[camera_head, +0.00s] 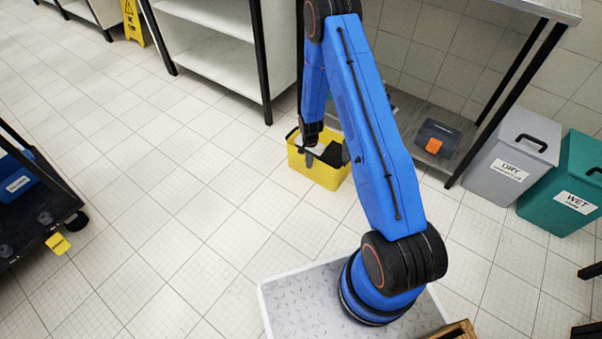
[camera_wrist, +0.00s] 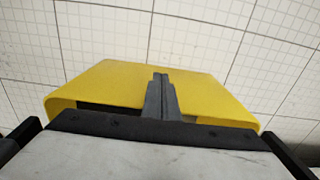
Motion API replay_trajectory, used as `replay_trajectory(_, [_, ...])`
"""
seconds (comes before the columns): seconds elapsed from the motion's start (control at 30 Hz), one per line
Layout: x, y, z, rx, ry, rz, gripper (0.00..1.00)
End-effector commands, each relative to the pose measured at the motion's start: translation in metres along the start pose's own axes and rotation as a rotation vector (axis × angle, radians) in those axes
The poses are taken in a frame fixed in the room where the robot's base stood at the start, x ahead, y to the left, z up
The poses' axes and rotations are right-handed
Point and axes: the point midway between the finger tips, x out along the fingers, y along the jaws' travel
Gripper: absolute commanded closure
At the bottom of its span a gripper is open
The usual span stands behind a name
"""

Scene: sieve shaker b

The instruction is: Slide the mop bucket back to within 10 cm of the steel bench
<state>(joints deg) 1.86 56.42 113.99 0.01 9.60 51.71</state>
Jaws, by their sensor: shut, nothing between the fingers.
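The yellow mop bucket (camera_head: 322,172) stands on the tiled floor, close to the left legs of the steel bench (camera_head: 500,65); the exact gap is partly hidden behind my blue arm. My gripper (camera_head: 309,158) points down at the bucket's left part. In the wrist view the closed grey fingers (camera_wrist: 160,82) lie across the yellow bucket wall (camera_wrist: 110,82), with nothing between them. Whether the fingers touch the bucket, I cannot tell.
A grey bin (camera_head: 500,165) and a green bin (camera_head: 560,180) stand right of the bench. A dark box with an orange part (camera_head: 436,140) lies on the bench's low shelf. A dark cart (camera_head: 35,205) is at left. Floor between cart and bucket is clear.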

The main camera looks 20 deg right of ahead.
Motion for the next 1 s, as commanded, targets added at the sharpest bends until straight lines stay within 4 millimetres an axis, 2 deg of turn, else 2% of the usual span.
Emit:
replay_trajectory(0.03, [0.0, 0.0, -0.017, 0.005, 0.002, -0.003, 1.0])
replay_trajectory(0.2, [0.001, 0.001, -0.065, 0.004, 0.001, -0.002, 1.0])
replay_trajectory(0.3, [0.0, 0.0, -0.089, 0.003, 0.002, -0.002, 1.0])
replay_trajectory(0.4, [0.0, 0.0, -0.106, 0.002, 0.001, -0.001, 1.0])
replay_trajectory(0.57, [0.0, 0.0, -0.116, 0.0, 0.001, -0.001, 1.0])
replay_trajectory(1.0, [0.0, 0.0, -0.114, 0.0, 0.0, 0.0, 1.0])
